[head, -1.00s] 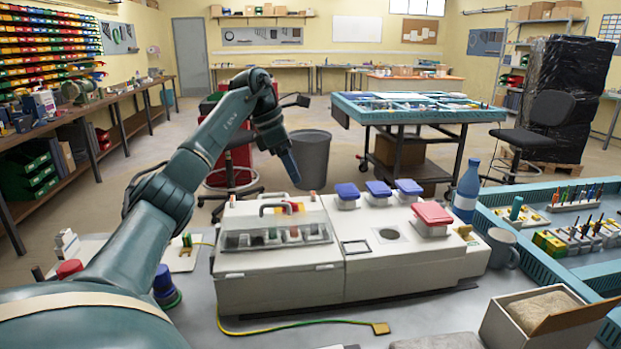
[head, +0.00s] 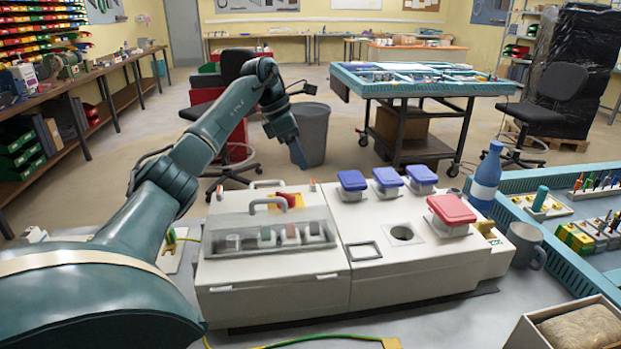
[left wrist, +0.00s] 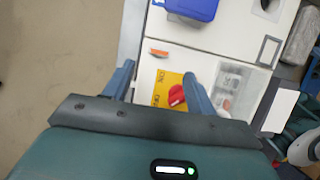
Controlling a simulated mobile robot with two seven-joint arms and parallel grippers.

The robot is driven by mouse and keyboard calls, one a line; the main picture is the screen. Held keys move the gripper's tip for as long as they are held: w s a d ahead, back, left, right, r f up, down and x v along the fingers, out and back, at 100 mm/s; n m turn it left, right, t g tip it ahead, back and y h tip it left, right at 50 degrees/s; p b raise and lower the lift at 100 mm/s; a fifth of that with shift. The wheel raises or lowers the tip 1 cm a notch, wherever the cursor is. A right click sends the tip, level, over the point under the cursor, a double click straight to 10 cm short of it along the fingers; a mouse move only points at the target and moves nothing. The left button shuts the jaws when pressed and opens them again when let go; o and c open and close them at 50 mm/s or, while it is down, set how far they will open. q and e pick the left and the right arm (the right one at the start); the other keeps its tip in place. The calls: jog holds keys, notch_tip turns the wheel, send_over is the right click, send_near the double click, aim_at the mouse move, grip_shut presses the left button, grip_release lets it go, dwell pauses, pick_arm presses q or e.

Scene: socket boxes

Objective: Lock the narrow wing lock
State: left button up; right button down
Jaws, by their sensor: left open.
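The white socket box (head: 365,274) stands on the grey table. On its top back part, a small orange wing-like piece (left wrist: 158,52) shows in the left wrist view, and in the head view (head: 312,186). Near it a red knob (left wrist: 176,95) sits on a yellow plate (left wrist: 160,92). I cannot tell for sure which piece is the narrow wing lock. My left gripper (head: 300,162) is above the box's back edge, pointing down. In the left wrist view its open, empty fingers (left wrist: 158,70) straddle the view of the orange piece, apart from it. My right gripper is not in view.
Blue lids (head: 388,179) and a red lid (head: 451,210) stand up from the box. A blue bottle (head: 486,180), a grey mug (head: 526,245) and a teal tray (head: 555,248) are at right.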

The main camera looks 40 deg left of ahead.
aim_at(313, 182)
pick_arm(q)
jog(key=x, duration=0.7)
jog(key=shift+w+f, duration=0.15)
jog(key=shift+f, duration=0.15)
jog(key=shift+c, duration=0.3)
jog(key=c, duration=0.9)
